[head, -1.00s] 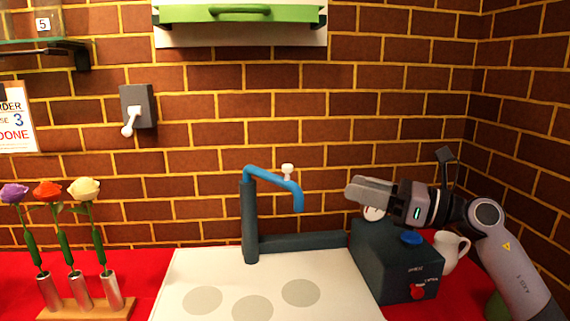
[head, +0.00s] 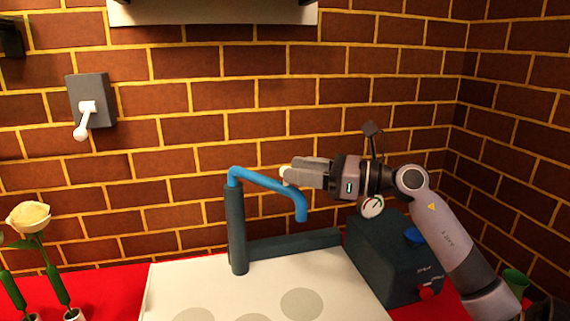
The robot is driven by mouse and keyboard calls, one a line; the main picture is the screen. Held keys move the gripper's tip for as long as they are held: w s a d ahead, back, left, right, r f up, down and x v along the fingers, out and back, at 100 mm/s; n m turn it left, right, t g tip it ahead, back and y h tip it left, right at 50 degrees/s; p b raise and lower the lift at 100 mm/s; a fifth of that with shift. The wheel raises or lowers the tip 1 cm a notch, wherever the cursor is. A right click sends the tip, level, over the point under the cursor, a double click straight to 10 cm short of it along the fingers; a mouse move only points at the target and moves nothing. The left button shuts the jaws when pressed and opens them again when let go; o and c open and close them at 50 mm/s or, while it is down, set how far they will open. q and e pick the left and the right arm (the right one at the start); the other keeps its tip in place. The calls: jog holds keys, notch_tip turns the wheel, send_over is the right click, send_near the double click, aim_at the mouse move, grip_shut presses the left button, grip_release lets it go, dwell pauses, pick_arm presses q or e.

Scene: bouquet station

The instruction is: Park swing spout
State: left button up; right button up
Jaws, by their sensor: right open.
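The blue swing spout (head: 265,181) sits on top of a dark upright post (head: 237,230). It reaches to the right, and its end bends down over the white board. A white knob (head: 285,171) stands on the spout, partly hidden by my right gripper. My right gripper (head: 292,173) comes in from the right, with its fingertips at the knob. It is open; I cannot tell whether the fingers touch the knob. My left gripper is out of view.
A white board (head: 245,287) with grey discs lies under the spout. A dark box (head: 385,260) with a gauge, blue button and red knob stands right, below my arm. Flowers (head: 28,217) stand left. A wall switch (head: 90,102) with a white lever is upper left.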

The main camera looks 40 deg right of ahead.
aim_at(263, 184)
jog(key=shift+p+x, duration=0.35)
jog(key=shift+x, duration=1.35)
grip_shut()
